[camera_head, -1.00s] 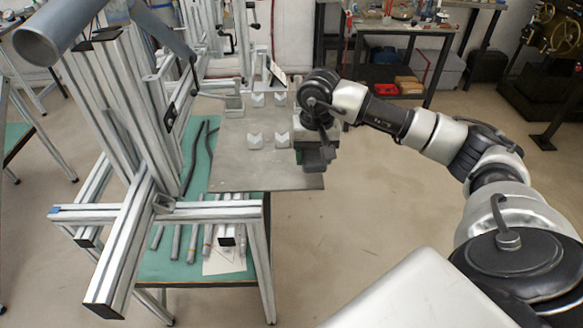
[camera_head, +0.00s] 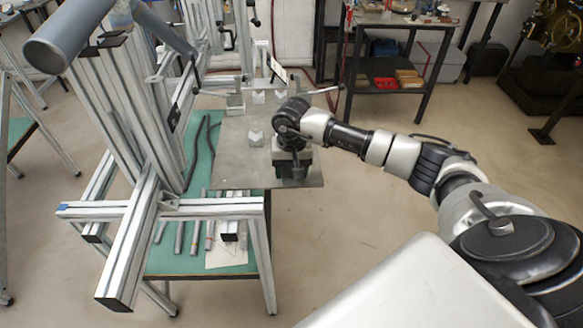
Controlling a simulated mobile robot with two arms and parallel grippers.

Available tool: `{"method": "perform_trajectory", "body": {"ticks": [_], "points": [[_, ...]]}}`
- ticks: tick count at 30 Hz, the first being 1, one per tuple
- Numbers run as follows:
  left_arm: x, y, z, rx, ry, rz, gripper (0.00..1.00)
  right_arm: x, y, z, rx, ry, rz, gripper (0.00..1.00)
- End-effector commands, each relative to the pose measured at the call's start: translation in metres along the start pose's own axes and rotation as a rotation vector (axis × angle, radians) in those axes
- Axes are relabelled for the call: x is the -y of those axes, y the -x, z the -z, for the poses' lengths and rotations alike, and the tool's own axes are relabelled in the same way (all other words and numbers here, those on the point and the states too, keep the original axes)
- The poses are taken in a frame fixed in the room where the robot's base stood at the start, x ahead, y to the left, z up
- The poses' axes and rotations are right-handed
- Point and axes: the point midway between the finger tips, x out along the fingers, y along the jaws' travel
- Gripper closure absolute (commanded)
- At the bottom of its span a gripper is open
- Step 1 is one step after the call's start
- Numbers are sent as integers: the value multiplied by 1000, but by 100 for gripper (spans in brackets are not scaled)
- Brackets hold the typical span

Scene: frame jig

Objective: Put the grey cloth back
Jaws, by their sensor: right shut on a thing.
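My right gripper (camera_head: 294,178) is over the near right part of a flat grey metal plate (camera_head: 233,178), with its dark jaws pointing down. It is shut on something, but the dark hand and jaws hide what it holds. I cannot make out the grey cloth for certain anywhere; a small dark grey piece at the jaws is too unclear to name. I cannot tell whether the jaws touch the plate. My left gripper is not in view.
A tall aluminium frame (camera_head: 118,105) rises on the left. Grey bars lie on the green tabletop (camera_head: 190,262). A dark-legged bench (camera_head: 415,25) stands behind; open floor lies right.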

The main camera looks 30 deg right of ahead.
Motion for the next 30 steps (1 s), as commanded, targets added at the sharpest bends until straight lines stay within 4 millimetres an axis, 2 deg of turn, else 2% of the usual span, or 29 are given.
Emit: {"method": "perform_trajectory", "body": {"ticks": [2,3,8,18,20,23,30], "points": [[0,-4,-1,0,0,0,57,0,-4,0,-1,0,0,68],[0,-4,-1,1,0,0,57,0,-3,0,-1,0,0,39],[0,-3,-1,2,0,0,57,0,-2,0,0,0,0,17],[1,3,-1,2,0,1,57,0,3,0,0,0,0,17],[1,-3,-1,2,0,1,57,0,7,1,-3,0,2,17],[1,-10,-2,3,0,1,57,0,23,1,-6,0,2,17],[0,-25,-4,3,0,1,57,0,76,1,-6,0,3,17]]}}
